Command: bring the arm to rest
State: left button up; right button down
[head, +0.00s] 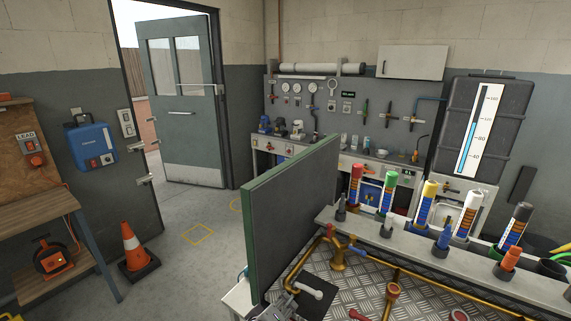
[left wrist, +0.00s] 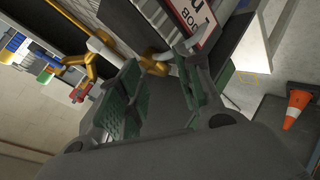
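My left gripper (head: 288,306) shows at the bottom edge of the head view, partly cut off, in front of the green-edged panel (head: 290,215). A short white-grey pipe end (head: 308,287) is right beside it. In the left wrist view my left gripper (left wrist: 158,92) has its green-padded fingers apart, with a gap between them and nothing clearly held. Brass piping (left wrist: 150,62) and the pale pipe lie beyond the fingertips; I cannot tell whether they touch. My right gripper is not in view.
A bench of brass pipes (head: 420,281) on tread plate and a shelf (head: 460,262) of coloured tubes stand at the right. An orange cone (head: 134,250) is on the floor at the left, also in the wrist view (left wrist: 297,108). Floor towards the open door (head: 185,110) is clear.

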pick_arm(q)
jog(key=s+a+f+m+g+y, duration=0.2)
jog(key=s+a+f+m+g, duration=0.25)
jog(key=s+a, duration=0.5)
jog(key=s+a+f+m+g+y, duration=0.25)
jog(key=s+a+f+m, duration=0.35)
jog(key=a, duration=0.6)
jog(key=s+f+g, duration=0.1)
jog(key=s+f, duration=0.1)
jog(key=f, duration=1.4)
jog(key=s+f, duration=0.2)
jog(key=f, duration=1.4)
jog(key=s+a+f, duration=0.2)
jog(key=s+f, duration=0.7)
jog(key=s, duration=0.1)
jog(key=s+a+f+g, duration=0.1)
jog(key=s+a+f, duration=0.1)
jog(key=s+f, duration=0.8)
jog(key=shift+s+f+n+g, duration=0.15)
jog(key=shift+s+n+g, duration=0.2)
jog(key=shift+s, duration=0.45)
